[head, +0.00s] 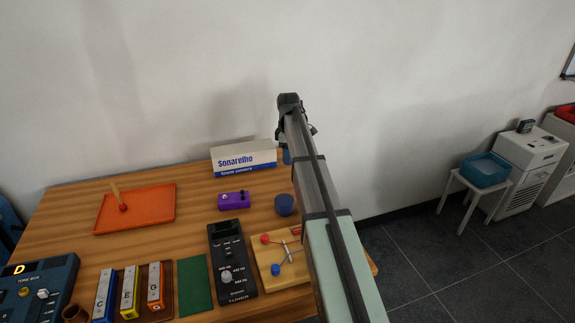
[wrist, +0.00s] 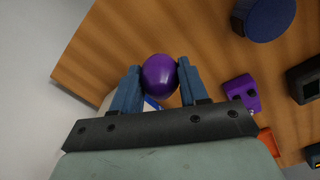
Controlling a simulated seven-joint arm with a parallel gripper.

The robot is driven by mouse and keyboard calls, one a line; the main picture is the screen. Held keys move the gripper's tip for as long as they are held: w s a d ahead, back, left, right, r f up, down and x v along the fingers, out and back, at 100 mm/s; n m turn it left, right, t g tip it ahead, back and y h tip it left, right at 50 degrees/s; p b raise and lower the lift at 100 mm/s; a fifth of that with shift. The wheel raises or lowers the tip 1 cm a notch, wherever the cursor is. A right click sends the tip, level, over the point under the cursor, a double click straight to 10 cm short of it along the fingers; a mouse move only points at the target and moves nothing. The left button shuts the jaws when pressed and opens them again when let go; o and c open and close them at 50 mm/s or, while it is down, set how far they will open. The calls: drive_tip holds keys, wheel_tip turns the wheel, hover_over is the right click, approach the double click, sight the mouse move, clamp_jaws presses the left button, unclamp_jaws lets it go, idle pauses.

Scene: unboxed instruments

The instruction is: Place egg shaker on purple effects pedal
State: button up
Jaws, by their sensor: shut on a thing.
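In the wrist view a shiny purple egg shaker (wrist: 160,76) sits between the two blue fingers of my gripper (wrist: 159,86), which is shut on it. The purple effects pedal (head: 234,200) lies on the wooden table in the head view, in front of the white box. The pedal also shows in the wrist view (wrist: 241,92), to the right of my gripper and apart from the egg. In the head view my arm reaches over the table's right side, and the egg is hidden there; a bit of a blue finger (head: 287,156) shows beside the arm.
A white-and-blue box (head: 243,159) stands at the back of the table (head: 190,220). A round blue object (head: 284,205) stands right of the pedal. A black tuner (head: 231,260) and a wooden board with mallets (head: 270,286) lie in front. An orange tray (head: 160,208) is at left.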

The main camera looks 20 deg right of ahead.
drive_tip(key=shift+a+r, duration=0.25)
drive_tip(key=shift+r, duration=0.15)
drive_tip(key=a+r+n, duration=0.2)
drive_tip(key=a+r, duration=0.1)
drive_tip(key=a, duration=1.2)
hover_over(235, 197)
drive_tip(key=shift+n, duration=0.3)
drive_tip(key=shift+a+f, duration=0.1)
drive_tip(key=shift+f, duration=4.3)
drive_tip(key=shift+s+f, duration=0.1)
drive_tip(key=o, duration=1)
drive_tip(key=shift+o, duration=0.2)
